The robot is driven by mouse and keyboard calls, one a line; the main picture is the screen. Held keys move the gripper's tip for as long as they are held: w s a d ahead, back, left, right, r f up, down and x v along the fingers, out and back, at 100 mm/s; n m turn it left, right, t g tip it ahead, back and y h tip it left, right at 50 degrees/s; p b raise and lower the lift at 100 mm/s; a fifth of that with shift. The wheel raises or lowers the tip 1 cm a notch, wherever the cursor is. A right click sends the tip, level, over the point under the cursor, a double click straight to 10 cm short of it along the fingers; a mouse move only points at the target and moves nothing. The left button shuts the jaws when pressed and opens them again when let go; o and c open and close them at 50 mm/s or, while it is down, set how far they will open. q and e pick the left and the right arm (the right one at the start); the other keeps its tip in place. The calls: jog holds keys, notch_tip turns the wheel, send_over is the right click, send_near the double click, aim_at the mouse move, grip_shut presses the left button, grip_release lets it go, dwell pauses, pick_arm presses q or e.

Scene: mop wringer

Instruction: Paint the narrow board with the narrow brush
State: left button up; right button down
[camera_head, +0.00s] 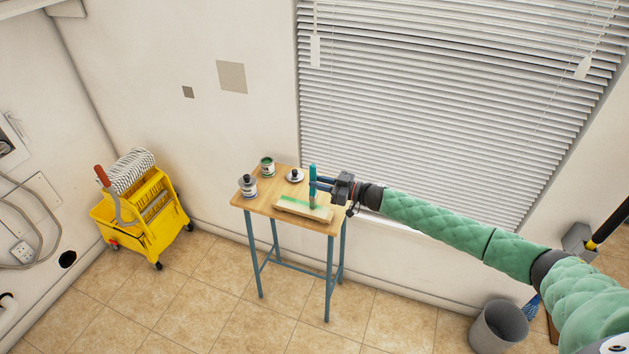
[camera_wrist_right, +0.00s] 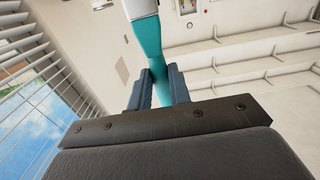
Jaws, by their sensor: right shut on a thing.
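My right gripper (camera_head: 316,186) reaches in from the right above the small table and is shut on the teal handle of the brush (camera_head: 312,173). The brush stands roughly upright over the narrow board (camera_head: 318,213); whether its bristles touch the board I cannot tell. The pale board lies flat near the table's front right edge, with green paint on part of its top. In the right wrist view the teal brush handle (camera_wrist_right: 148,52) runs between the two fingers (camera_wrist_right: 158,88). My left gripper is out of view.
A yellow mop bucket (camera_head: 150,205) stands left. Blinds (camera_head: 440,90) hang behind. A grey bin (camera_head: 498,328) stands right.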

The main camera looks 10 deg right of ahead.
jog(key=shift+p+v, duration=0.3)
jog(key=shift+v, duration=1.55)
jog(key=shift+s+a+x, duration=0.65)
jog(key=shift+s+x, duration=0.35)
jog(key=shift+x, duration=7.2)
jog(key=p+v, duration=0.3)
jog(key=v, duration=0.8)
jog(key=shift+p, duration=0.3)
